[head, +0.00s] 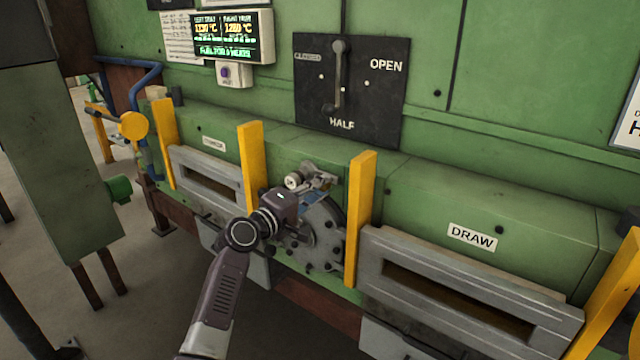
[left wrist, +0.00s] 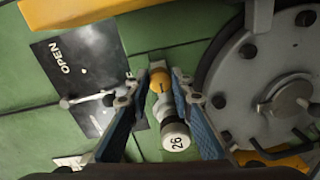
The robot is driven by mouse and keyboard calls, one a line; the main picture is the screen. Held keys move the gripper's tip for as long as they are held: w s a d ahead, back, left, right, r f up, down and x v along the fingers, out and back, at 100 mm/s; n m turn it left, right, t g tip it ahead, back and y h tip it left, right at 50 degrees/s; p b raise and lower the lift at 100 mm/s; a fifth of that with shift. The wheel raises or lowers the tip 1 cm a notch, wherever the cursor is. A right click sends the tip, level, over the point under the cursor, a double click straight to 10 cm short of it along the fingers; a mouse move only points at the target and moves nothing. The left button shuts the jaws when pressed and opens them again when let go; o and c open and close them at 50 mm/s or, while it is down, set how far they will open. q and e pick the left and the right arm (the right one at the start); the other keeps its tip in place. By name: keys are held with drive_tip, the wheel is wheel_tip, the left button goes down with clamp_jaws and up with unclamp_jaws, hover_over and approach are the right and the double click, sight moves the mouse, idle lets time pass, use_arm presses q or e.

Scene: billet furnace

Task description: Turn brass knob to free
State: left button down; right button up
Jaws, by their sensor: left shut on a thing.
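The brass knob (left wrist: 160,78) is a small yellow-orange ball in the left wrist view, between my blue-padded fingers. My left gripper (left wrist: 156,88) is shut on it. A pale cylinder marked 26 (left wrist: 175,136) sits right beside the knob. In the head view my left gripper (head: 318,180) reaches the top of the round grey bolted plate (head: 325,232), and the pale cylinder (head: 293,181) shows at its side. I cannot make out the knob in the head view, where the gripper seems to hide it. My right gripper is not in view.
Yellow upright bars (head: 360,215) and (head: 252,160) flank the plate. A black panel (head: 372,95) with a lever, marked OPEN and HALF, is above. A slotted grey door (head: 395,242) under the DRAW label (head: 472,237) is at right. A temperature display (head: 235,37) hangs upper left.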

use_arm(q)
drive_tip(key=shift+f+n, duration=0.1)
drive_tip(key=shift+n, duration=0.5)
drive_tip(key=c, duration=1.7)
unclamp_jaws()
drive_tip(key=v, duration=1.2)
